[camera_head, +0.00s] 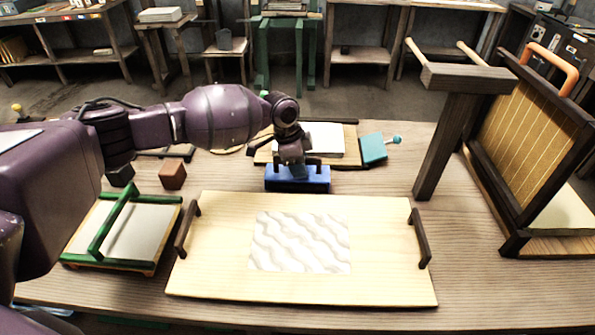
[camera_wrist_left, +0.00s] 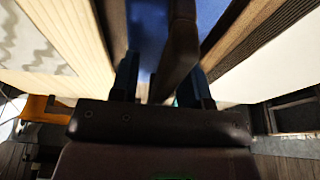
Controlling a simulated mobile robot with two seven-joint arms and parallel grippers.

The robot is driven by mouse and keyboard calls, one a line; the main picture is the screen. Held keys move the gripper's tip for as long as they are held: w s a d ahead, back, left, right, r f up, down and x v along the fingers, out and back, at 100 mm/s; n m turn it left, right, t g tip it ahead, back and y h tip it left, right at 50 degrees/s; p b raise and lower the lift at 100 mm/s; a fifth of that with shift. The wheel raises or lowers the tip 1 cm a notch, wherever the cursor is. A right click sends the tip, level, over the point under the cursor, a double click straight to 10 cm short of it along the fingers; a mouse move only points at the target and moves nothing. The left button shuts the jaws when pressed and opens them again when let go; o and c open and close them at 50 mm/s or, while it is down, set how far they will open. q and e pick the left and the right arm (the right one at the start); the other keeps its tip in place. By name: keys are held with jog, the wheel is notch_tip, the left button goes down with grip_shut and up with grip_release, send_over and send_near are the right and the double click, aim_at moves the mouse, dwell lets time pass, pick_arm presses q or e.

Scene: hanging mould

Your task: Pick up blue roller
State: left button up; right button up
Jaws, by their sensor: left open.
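The blue roller (camera_head: 297,184) appears as a blue block-like body on the table, just behind the pale wooden board. My left gripper (camera_head: 297,163) is right above it, pointing down, with its jaws open. In the left wrist view, the blue body (camera_wrist_left: 147,32) lies beyond the fingers of my left gripper (camera_wrist_left: 160,78). A dark brown bar (camera_wrist_left: 181,40), seemingly its handle, extends between the open fingers; I cannot tell whether they touch it. The roller's top is mostly hidden by the gripper in the head view. My right gripper is not in view.
The pale board (camera_head: 210,270) with dark handles and a white wavy sheet (camera_head: 300,242) lies in front. A green-handled frame (camera_head: 125,232) is left, a brown cube (camera_head: 172,174) behind it. A teal tool (camera_head: 374,149) lies behind right. A dark post (camera_head: 447,145) and slatted frame (camera_head: 530,135) stand right.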

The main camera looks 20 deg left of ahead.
pick_arm(q)
jog(key=shift+f, duration=0.15)
grip_shut()
dwell(0.4)
